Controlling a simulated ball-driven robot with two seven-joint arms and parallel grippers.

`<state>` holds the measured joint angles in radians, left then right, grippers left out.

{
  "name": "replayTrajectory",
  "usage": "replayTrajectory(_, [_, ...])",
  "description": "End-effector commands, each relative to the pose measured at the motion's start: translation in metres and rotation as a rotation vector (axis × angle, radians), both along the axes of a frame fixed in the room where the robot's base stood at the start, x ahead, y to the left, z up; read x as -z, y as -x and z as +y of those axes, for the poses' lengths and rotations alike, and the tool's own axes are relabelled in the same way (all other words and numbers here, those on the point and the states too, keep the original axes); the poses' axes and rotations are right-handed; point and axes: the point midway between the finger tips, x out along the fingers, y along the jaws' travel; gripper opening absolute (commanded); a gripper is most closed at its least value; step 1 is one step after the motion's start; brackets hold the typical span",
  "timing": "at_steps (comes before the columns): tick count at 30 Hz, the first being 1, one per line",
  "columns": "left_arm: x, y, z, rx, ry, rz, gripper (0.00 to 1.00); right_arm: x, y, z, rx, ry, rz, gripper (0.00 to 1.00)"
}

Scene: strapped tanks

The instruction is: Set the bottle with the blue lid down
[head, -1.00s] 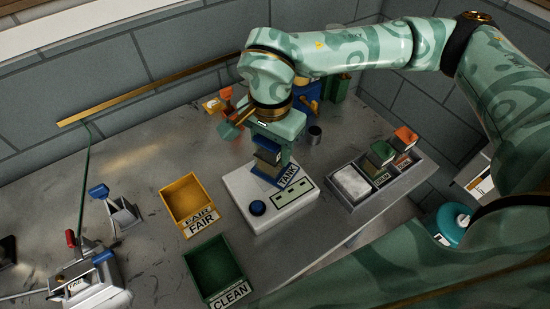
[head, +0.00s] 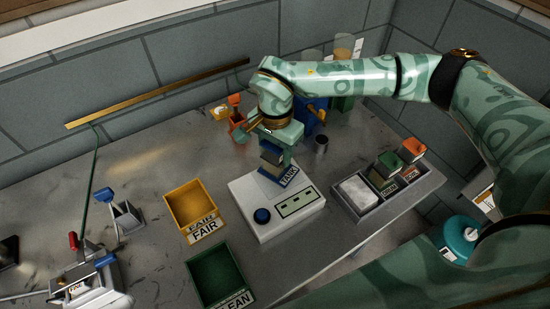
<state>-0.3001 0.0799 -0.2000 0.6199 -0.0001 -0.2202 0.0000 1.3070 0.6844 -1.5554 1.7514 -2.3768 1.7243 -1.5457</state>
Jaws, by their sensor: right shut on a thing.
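My right gripper (head: 279,143) comes down from above and is shut on the bottle with the blue lid (head: 271,163). The bottle is a small dark, boxy thing with blue on it, partly hidden by the fingers. My left gripper is not in view.
A yellow FAIR bin (head: 188,205) and a green CLEAN bin (head: 214,277) stand left of the block. On the right, a grey rack (head: 370,208) holds bottles with green and orange lids. Orange and blue items stand behind the gripper. A device with levers (head: 90,285) is at lower left.

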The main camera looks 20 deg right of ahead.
Motion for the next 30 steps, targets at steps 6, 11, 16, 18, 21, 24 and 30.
replayTrajectory(6, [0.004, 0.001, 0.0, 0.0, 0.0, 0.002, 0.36, 0.015, -0.012, -0.004, -0.001, -0.001, -0.002, 0.12])
replayTrajectory(11, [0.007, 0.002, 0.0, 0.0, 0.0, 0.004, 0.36, 0.032, -0.016, -0.006, -0.001, -0.001, 0.002, 0.12])
replayTrajectory(16, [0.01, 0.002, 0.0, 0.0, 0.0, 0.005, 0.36, 0.052, -0.016, -0.006, -0.001, -0.001, 0.001, 0.12])
replayTrajectory(18, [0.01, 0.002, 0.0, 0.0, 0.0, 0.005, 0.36, 0.051, -0.016, -0.006, -0.001, -0.001, -0.002, 0.12])
replayTrajectory(21, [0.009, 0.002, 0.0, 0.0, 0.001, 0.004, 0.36, 0.05, -0.016, -0.006, -0.001, -0.001, -0.002, 0.12])
replayTrajectory(24, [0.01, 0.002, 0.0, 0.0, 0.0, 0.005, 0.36, 0.052, -0.016, -0.006, -0.001, -0.001, -0.001, 0.12])
replayTrajectory(30, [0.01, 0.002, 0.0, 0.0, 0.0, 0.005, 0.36, 0.053, -0.016, -0.006, -0.001, 0.0, 0.0, 0.69])
